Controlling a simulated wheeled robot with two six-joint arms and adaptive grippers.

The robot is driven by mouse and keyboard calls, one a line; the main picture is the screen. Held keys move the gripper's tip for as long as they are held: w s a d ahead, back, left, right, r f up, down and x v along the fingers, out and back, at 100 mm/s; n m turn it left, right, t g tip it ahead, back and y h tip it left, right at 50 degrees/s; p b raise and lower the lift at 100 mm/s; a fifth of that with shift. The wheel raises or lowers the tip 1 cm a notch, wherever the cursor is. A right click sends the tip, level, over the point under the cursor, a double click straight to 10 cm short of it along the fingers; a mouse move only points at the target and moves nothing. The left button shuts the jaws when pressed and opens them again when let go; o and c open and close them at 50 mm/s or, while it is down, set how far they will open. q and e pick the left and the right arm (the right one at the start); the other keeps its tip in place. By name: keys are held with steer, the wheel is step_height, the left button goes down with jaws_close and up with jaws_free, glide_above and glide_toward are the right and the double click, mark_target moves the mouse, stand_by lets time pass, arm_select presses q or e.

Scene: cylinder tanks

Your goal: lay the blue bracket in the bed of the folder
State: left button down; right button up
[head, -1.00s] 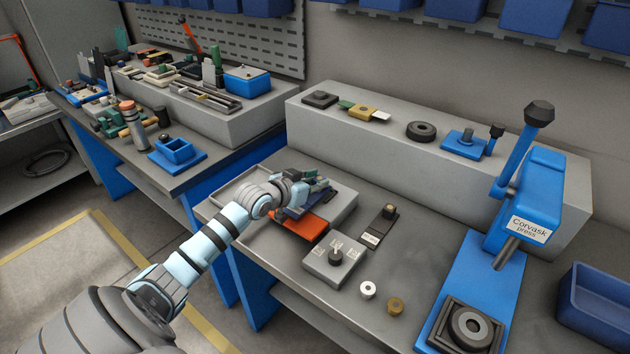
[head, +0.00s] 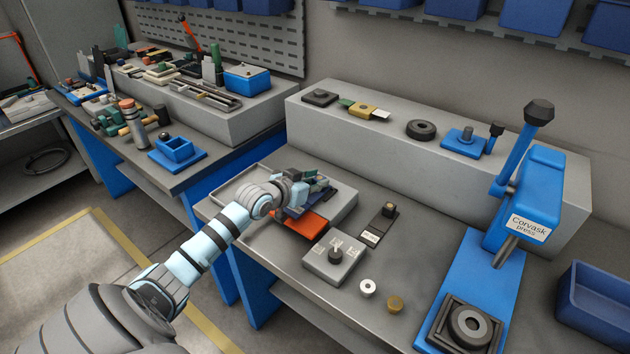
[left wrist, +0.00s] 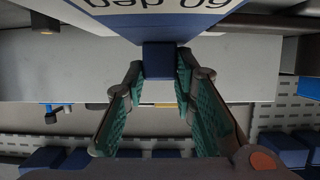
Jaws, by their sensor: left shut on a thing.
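My left gripper (head: 312,185) is over the grey tray (head: 343,208) on the near bench, its fingers partly hidden by my wrist. In the left wrist view, my left gripper (left wrist: 160,68) has its teal-padded fingers on either side of a small dark blue block (left wrist: 160,60), which looks like part of the blue bracket. In the head view, an orange plate (head: 300,224) lies below the gripper. I cannot make out the folder's bed. My right gripper is out of view.
A white ring (head: 368,287) and a brass ring (head: 395,304) are nearby. A blue press (head: 480,265) stands at the right.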

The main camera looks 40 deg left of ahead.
arm_select(q)
steer(key=shift+f+b, duration=0.35)
steer(key=shift+f, duration=0.25)
steer(key=c, duration=1.2)
jaws_free()
steer(key=shift+c, duration=0.2)
steer(key=shift+s, duration=0.3)
steer(key=v, duration=0.6)
steer(key=shift+s+r, duration=0.15)
steer(key=shift+s, duration=0.05)
steer(key=shift+s+r, duration=0.2)
steer(key=shift+s, duration=0.1)
steer(key=shift+w, duration=0.1)
